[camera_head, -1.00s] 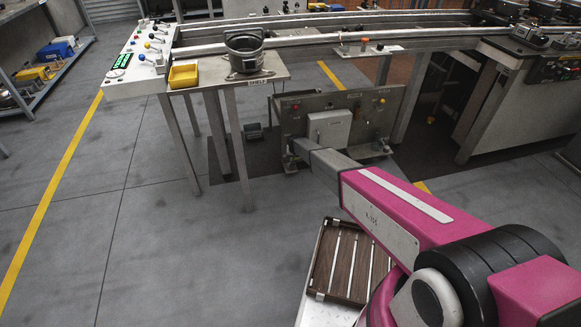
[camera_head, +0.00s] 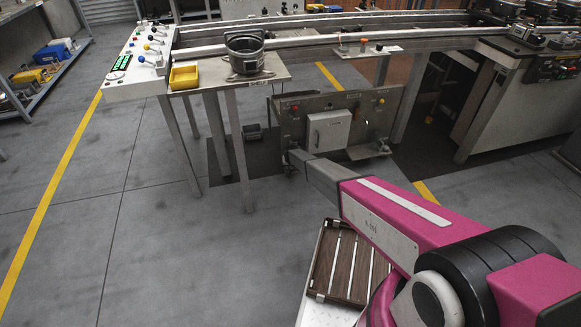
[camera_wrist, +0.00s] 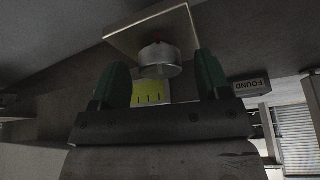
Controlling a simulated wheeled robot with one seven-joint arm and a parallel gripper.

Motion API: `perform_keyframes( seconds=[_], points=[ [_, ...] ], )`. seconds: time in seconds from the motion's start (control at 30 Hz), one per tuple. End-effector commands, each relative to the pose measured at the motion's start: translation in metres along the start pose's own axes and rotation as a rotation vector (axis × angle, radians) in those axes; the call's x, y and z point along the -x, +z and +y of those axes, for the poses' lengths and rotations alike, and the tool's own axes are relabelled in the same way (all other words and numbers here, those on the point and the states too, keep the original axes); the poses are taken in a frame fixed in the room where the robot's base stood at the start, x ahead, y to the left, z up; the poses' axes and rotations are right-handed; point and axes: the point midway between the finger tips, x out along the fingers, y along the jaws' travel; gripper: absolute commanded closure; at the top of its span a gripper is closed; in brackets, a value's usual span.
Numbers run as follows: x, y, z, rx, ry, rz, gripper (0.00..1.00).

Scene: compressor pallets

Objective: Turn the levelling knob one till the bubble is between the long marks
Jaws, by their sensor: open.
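In the wrist view, a round metal knob (camera_wrist: 159,62) with a red mark at its top stands out from a pale square plate (camera_wrist: 130,32). My gripper (camera_wrist: 161,58) is open, with one dark green finger on each side of the knob. Gaps show between the knob and both fingers. A yellow-green level vial (camera_wrist: 151,93) with several dark marks shows just below the knob, partly cut off by my gripper body. I cannot make out the bubble. In the head view, my forearm reaches to the lower left of a grey panel (camera_head: 362,103); my gripper is not visible there.
A white box (camera_head: 329,131) and coloured buttons are on the panel. A shelf table (camera_head: 274,73) with a pot (camera_head: 245,58) and yellow bin (camera_head: 184,76) stands at its left. A slatted wooden rack (camera_head: 345,262) lies below my arm.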

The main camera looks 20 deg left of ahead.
Motion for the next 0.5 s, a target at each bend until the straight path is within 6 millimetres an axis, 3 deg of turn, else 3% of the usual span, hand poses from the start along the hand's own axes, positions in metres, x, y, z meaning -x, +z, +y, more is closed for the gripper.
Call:
perform_keyframes(
  seconds=[0.3,0.43,0.47,0.5],
  points=[
    [-0.0044,0.0005,0.0001,0.000,0.000,0.000,0.30],
    [-0.0043,0.0005,0.0001,0.000,0.000,0.000,0.72],
    [-0.0043,0.0006,0.0001,0.000,0.000,0.000,0.80],
    [-0.0043,0.0005,0.0001,0.000,0.000,0.000,0.79]
  ],
)
